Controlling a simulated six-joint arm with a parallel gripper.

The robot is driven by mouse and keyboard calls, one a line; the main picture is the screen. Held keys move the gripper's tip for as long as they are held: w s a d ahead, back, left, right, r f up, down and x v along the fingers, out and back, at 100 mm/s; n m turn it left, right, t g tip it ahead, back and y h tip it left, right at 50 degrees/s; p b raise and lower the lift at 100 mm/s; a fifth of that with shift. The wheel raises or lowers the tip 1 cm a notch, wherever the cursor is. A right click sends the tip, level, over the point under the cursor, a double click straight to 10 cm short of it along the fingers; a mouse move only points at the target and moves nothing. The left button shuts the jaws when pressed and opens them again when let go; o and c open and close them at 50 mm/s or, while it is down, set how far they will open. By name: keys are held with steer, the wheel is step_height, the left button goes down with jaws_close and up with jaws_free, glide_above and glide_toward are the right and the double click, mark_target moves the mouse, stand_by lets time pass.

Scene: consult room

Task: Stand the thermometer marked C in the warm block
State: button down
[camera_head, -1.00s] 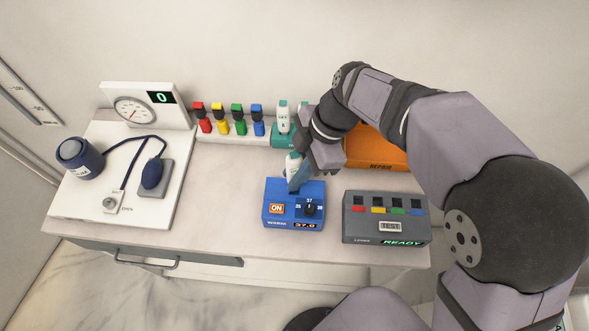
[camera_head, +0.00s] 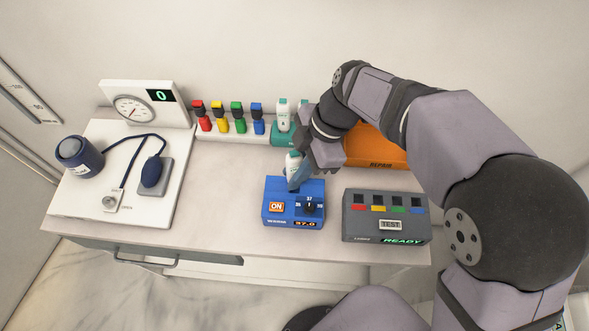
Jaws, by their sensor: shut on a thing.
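The warm block (camera_head: 280,219) is a blue box at the front middle of the table, with an orange ON button, a dial near 37 and a display reading 37.0. My gripper (camera_head: 297,179) is over the back of the warm block, shut on a white thermometer (camera_head: 293,161). The thermometer is partly hidden by the gripper and its mark cannot be read. Its lower end is hidden, so I cannot tell whether it sits in the block. A white thermometer marked A (camera_head: 283,117) stands in the teal holder (camera_head: 281,139) behind; another top shows beside it, partly hidden by my arm.
A grey box (camera_head: 386,231) with coloured slots, a TEST button and READY display stands right of the warm block. An orange REPAIR tray (camera_head: 376,151) lies behind it. Several coloured items stand in a white rack (camera_head: 232,138). A white board (camera_head: 100,205) with a pressure cuff is at left.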

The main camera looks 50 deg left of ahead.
steer(key=shift+f+b, duration=1.75)
steer(key=shift+f, duration=0.15)
steer(key=c, duration=1.5)
jaws_free()
steer(key=shift+b+v, duration=0.95)
steer(key=shift+v, duration=2.7)
